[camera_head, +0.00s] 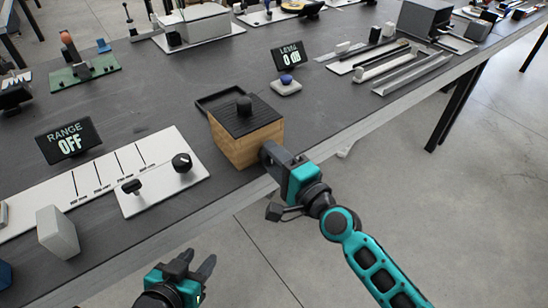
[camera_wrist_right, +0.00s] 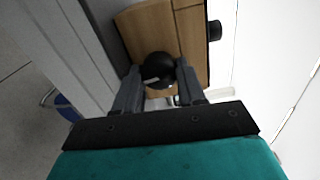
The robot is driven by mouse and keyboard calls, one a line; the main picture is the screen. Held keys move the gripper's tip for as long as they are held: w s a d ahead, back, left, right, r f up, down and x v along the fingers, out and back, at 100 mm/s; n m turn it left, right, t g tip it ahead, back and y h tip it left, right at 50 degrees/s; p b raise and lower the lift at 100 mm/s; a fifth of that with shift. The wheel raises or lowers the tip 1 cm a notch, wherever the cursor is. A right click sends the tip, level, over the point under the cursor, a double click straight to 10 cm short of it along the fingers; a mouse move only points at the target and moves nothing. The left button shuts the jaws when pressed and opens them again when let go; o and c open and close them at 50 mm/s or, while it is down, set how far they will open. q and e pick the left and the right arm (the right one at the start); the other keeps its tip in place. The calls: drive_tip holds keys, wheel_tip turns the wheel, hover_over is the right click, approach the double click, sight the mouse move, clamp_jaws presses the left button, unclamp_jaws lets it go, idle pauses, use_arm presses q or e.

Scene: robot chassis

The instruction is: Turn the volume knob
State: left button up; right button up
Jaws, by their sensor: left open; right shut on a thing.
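A small pale base with a round blue knob (camera_head: 286,79) stands in front of a black display (camera_head: 288,56) reading "LEVEL 0 dB"; I see no "volume" label. My right gripper (camera_head: 270,154) is at the front side of a wooden box (camera_head: 238,150), nearer than the blue knob. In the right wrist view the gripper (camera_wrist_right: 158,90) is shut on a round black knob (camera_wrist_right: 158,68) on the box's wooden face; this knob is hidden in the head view. My left gripper (camera_head: 198,262) is open and empty, off the table's front edge.
The box has a dark lid with a black knob (camera_head: 244,105). At left, a white panel (camera_head: 160,190) carries black knobs by a "RANGE OFF" display (camera_head: 68,139). Metal rails (camera_head: 412,72) lie at right. Grey tabletop is bare between the box and the rails.

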idle(0.3)
drive_tip(key=o, duration=0.8)
